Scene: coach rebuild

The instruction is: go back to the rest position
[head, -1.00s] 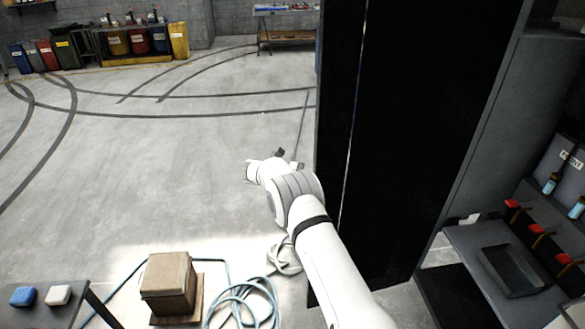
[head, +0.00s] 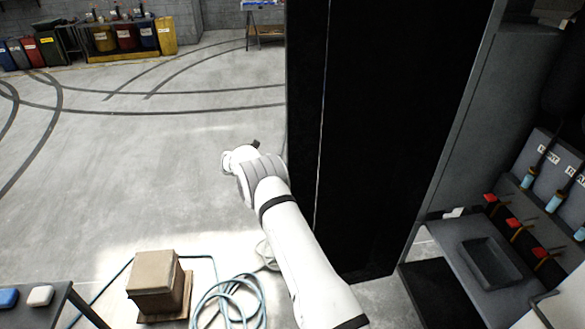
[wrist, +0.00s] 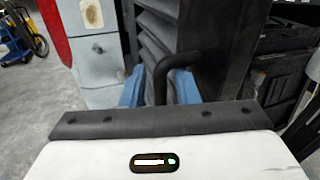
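My arm reaches up through the middle of the head view. My gripper (head: 256,144) is at its far end, beside the left edge of a tall black cabinet (head: 370,130). Only a small dark tip of the gripper shows past the white wrist, so its opening is hidden.
A cardboard box (head: 153,272) and a coiled hose (head: 228,300) lie on the floor near my arm. A bench with a dark tray (head: 490,262) and red-topped tools stands at right. A table with sponges (head: 40,296) is at lower left. Open floor lies left.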

